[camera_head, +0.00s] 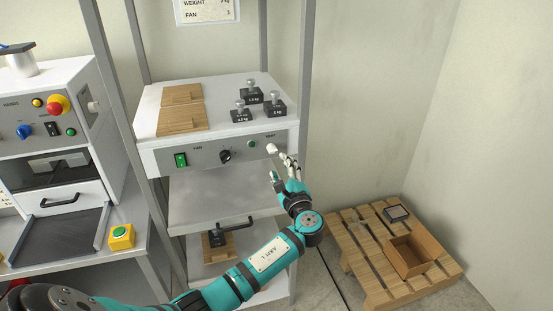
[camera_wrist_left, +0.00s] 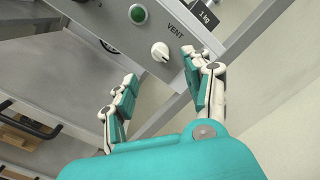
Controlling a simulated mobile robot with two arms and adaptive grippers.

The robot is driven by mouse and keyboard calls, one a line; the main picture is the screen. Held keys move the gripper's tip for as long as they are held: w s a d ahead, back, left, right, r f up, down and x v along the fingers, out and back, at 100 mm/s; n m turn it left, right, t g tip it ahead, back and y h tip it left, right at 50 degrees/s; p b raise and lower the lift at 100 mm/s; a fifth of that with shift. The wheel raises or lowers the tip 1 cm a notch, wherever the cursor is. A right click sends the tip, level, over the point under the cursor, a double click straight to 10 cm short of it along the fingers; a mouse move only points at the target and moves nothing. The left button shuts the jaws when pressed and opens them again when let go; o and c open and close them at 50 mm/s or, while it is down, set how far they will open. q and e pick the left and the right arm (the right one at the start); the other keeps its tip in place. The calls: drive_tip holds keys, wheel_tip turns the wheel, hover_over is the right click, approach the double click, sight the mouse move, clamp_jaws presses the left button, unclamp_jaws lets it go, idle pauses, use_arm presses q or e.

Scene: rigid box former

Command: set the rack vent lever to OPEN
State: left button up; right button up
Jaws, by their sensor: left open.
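The rack vent lever is a small white knob (camera_head: 271,148) at the right end of the rack's grey control panel. In the left wrist view the white knob (camera_wrist_left: 160,51) sits beside the VENT label, with its pointer toward the panel's lower edge. My left gripper (camera_head: 279,167) is open and empty just in front of and below the knob. In the left wrist view the spread fingers of the left gripper (camera_wrist_left: 160,66) lie on either side of the knob, with no clear contact. My right gripper is not in view.
The panel also holds a green switch (camera_head: 181,160), a black fan dial (camera_head: 225,156) and a green lamp (camera_head: 252,144). Several black weights (camera_head: 274,105) and wooden boards (camera_head: 181,119) stand on the shelf above. A rack post is close on the right. A pallet (camera_head: 363,262) with an open box stands on the floor.

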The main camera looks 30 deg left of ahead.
use_arm(q)
drive_tip(key=shift+v, duration=2.15)
drive_tip(key=shift+w, duration=0.1)
